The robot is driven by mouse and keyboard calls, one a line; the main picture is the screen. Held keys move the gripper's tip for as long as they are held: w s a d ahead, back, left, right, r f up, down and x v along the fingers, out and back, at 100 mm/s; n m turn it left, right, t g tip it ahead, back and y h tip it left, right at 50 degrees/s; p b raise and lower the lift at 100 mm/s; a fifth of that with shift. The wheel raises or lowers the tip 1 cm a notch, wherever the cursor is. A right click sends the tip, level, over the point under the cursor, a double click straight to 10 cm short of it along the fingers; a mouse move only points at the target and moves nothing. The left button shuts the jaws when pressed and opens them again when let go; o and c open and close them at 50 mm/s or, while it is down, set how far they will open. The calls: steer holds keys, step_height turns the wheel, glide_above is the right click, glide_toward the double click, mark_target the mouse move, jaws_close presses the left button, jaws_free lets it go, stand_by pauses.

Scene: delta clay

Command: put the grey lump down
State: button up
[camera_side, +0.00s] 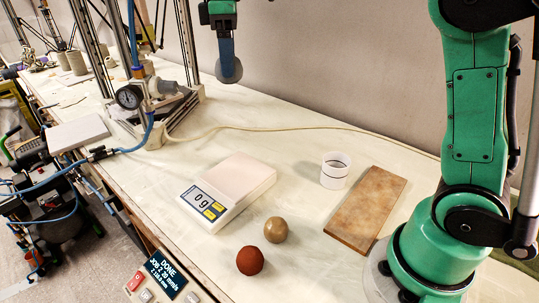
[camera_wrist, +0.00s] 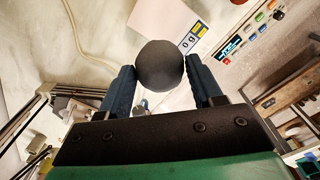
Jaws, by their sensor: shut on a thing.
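The grey lump (camera_wrist: 160,66) is a dark round ball. In the wrist view it sits between the two blue fingers of my gripper (camera_wrist: 160,88), which are shut on it. In the side view my gripper (camera_side: 227,58) hangs high at the top middle, with the grey lump (camera_side: 229,70) at its fingertips, partly covered by a finger. The lump is held in the air, well above the bench and apart from everything on it.
A white scale (camera_side: 232,187) reading 0 g has an empty pale plate. A brown ball (camera_side: 275,230), a red-brown ball (camera_side: 250,261), a white ring-like cup (camera_side: 335,171) and a brown board (camera_side: 366,208) lie on the bench. A frame with a gauge (camera_side: 129,97) stands left. The back bench is mostly clear, crossed by a hose.

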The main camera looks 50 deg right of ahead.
step_height(320, 180, down, 20)
steer(key=shift+w, duration=0.1)
stand_by(0.4)
steer(key=o, duration=1.3)
steer(key=shift+f, duration=0.1)
steer(key=shift+o, duration=0.2)
step_height(320, 180, up, 12)
steer(key=f, duration=0.1)
steer(key=s+f+m+t, duration=0.3)
steer(key=s+m+t, duration=0.4)
steer(key=s+m, duration=0.2)
steer(key=shift+s+d, duration=0.35)
steer(key=shift+s, duration=0.55)
